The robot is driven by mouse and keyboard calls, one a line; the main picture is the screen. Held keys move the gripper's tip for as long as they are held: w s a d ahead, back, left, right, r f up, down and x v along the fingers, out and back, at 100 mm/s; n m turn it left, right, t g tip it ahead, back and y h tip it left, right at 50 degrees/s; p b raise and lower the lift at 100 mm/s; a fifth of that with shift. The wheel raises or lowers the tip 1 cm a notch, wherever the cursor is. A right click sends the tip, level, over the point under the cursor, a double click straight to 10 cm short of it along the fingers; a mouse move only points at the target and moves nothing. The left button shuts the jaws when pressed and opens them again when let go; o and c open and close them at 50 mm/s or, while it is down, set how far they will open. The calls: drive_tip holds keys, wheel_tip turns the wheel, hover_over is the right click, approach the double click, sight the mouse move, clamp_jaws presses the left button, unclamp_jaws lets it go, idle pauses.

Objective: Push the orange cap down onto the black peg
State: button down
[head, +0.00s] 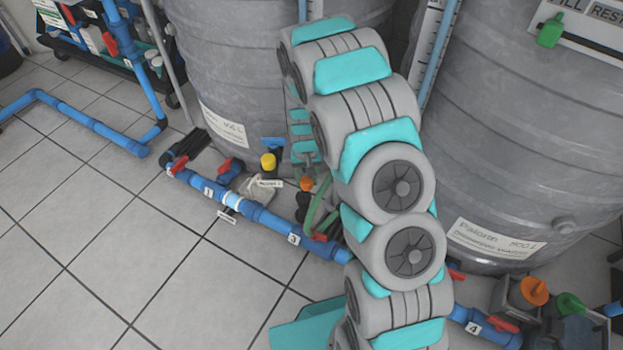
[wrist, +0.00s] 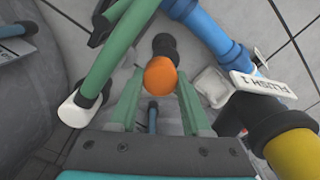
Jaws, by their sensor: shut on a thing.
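The orange cap (wrist: 161,76) sits between the tips of my gripper's two green fingers (wrist: 160,92) in the wrist view, and my gripper is shut on it. The black peg (wrist: 164,45) shows just beyond the cap and is partly hidden by it. In the head view the orange cap (head: 306,184) is just above the black peg (head: 303,203), below my arm. I cannot tell whether cap and peg touch.
A green hose (head: 319,207) runs close beside the peg. A yellow cap (head: 268,162) stands to the left, near a white label (wrist: 265,87). Blue pipe (head: 268,218) with red valve handles runs in front. Large grey tanks (head: 230,75) stand behind. Open tile floor lies front left.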

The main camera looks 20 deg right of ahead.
sight(303, 194)
drive_tip(key=shift+w+a+f, duration=0.2)
drive_tip(key=shift+w+a, duration=0.05)
drive_tip(key=shift+w, duration=0.15)
drive_tip(key=shift+w+a+f, duration=0.15)
drive_tip(key=shift+w+a, duration=0.05)
drive_tip(key=shift+w, duration=0.2)
drive_tip(key=shift+f, duration=0.1)
drive_tip(key=shift+f+b, duration=0.6)
drive_tip(key=shift+f, duration=2.2)
drive_tip(key=shift+f, duration=0.35)
drive_tip(key=shift+c, duration=1.4)
unclamp_jaws()
drive_tip(key=shift+r, duration=0.1)
wheel_tip(303, 194, up, 8)
drive_tip(key=shift+f, duration=0.2)
